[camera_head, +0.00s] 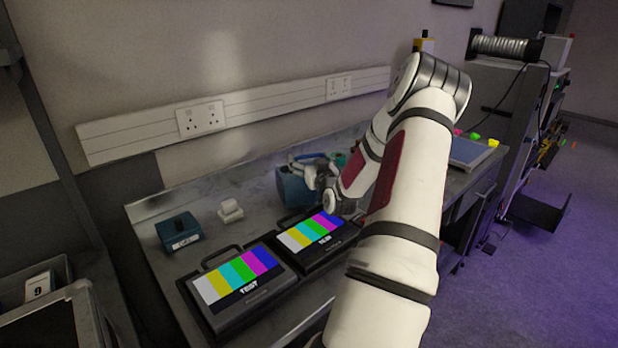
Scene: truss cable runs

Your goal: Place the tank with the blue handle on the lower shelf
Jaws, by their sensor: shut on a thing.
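A dark blue tank (292,188) stands at the back of the grey workbench, with a blue handle (306,157) on top. My gripper (316,170) is at the top of this tank, shut on its handle; my arm comes in from the right and hides part of the contact. A green part (339,160) shows just behind the gripper; I cannot tell what it belongs to. The tank looks upright, and I cannot tell whether it touches the bench. I cannot clearly make out a lower shelf.
Two test-screen cases (240,284) lie on the front of the workbench (205,254). A small teal box (178,232) and a white block (230,211) sit behind them. A dark rack (20,290) stands at left, equipment (525,130) at right. Open floor (530,290) lies at right.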

